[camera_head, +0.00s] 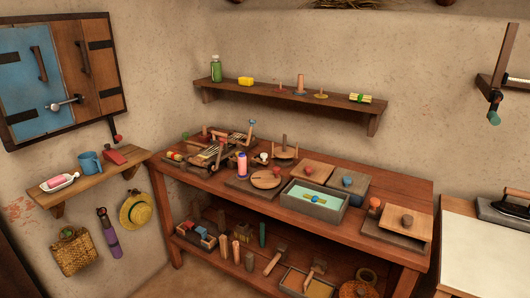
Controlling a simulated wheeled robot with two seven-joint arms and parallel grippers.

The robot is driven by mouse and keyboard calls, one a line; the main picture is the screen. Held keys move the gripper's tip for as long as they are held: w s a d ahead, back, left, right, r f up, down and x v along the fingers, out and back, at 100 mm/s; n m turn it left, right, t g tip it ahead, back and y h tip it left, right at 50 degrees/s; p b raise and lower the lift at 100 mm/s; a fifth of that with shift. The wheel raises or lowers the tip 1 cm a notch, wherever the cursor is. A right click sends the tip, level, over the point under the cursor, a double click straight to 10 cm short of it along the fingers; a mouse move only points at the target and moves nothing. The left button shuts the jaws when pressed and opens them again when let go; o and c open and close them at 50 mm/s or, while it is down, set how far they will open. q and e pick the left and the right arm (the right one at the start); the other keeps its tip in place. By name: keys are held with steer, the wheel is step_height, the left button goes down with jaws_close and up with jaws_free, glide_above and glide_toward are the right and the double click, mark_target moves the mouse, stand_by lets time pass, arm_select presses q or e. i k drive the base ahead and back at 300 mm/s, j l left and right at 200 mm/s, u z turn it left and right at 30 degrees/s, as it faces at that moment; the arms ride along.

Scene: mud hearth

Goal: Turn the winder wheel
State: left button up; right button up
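A flat round wooden wheel (266,179) lies on a dark board on the workbench (330,222), left of the middle; it looks like the winder wheel. A pink spool (242,165) stands upright beside it on the left. A second round wooden piece with an upright peg (285,153) stands behind it, so I cannot be certain which of the two is the winder. Neither of my grippers shows in the head view, and nothing is seen touching the wheel.
A small loom-like frame (210,151) stands left of the wheel. A tray with pale green contents (313,200) is to its right, with knobbed boards (402,221) farther right. A wall shelf (290,97) hangs behind. Several blocks and tools fill the lower shelf.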

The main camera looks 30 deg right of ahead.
mark_target(264, 179)
steer(key=i+j+z, duration=0.15)
steer(key=i, duration=0.4)
steer(key=i+z, duration=0.2)
steer(key=i, duration=0.35)
steer(key=j, duration=0.1)
